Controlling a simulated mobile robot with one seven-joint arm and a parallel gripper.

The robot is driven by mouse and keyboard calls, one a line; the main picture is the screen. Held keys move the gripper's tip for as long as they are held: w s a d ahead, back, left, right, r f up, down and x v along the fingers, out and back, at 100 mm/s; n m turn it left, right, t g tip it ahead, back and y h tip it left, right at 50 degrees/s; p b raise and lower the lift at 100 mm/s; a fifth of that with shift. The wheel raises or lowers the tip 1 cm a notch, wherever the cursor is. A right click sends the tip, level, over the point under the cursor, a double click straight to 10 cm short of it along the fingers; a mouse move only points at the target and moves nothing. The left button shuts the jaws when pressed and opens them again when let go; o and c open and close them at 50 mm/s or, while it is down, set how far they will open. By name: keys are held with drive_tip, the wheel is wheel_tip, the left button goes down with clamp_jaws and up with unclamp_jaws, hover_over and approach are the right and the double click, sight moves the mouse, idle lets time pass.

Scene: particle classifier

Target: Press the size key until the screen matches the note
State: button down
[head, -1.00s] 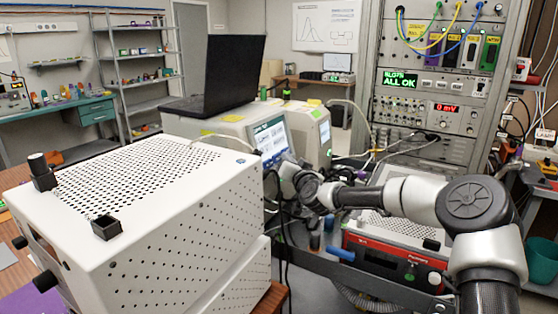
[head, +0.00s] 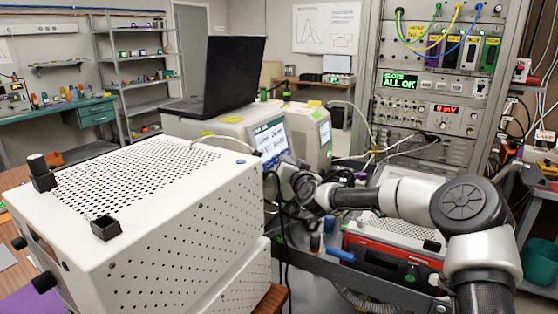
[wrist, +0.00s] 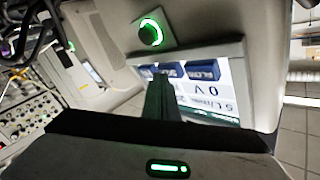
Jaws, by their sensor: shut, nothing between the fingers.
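The instrument's screen (head: 270,138) is lit on the front of a white box, with blue at its lower part. In the wrist view the screen (wrist: 238,92) appears turned over, with a row of blue keys (wrist: 203,71) and a reading like "0 V"; the rest of its text is partly hidden. My gripper (wrist: 160,82) is shut and empty, its fingers covering part of the screen and key row. Contact with a key cannot be told. Yellow notes (head: 232,119) lie on the box top, too small to read; which one is meant is unclear.
A green-ringed round button (wrist: 150,34) sits beside the screen. A black laptop (head: 234,75) stands on the box. A large perforated white case (head: 150,180) fills the left foreground. Cables and a red-fronted unit (head: 385,262) lie near my arm.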

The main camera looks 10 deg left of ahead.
drive_tip(key=shift+w+a+f, duration=0.15)
drive_tip(key=shift+a, duration=0.4)
idle(0.5)
drive_tip(key=shift+d, duration=0.15)
drive_tip(key=shift+s+d+r+b, duration=0.2)
drive_tip(key=shift+s+d+b, duration=0.1)
drive_tip(key=shift+d, duration=0.2)
drive_tip(key=shift+s+d+r+b, duration=0.15)
drive_tip(key=shift+d+b, duration=0.1)
drive_tip(key=shift+d, duration=0.25)
drive_tip(key=d, duration=0.1)
drive_tip(key=s+d+b, duration=0.1)
drive_tip(key=d, duration=0.1)
drive_tip(key=d+r, duration=0.1)
drive_tip(key=shift+s+d+r, duration=0.1)
drive_tip(key=shift+s+d, duration=0.2)
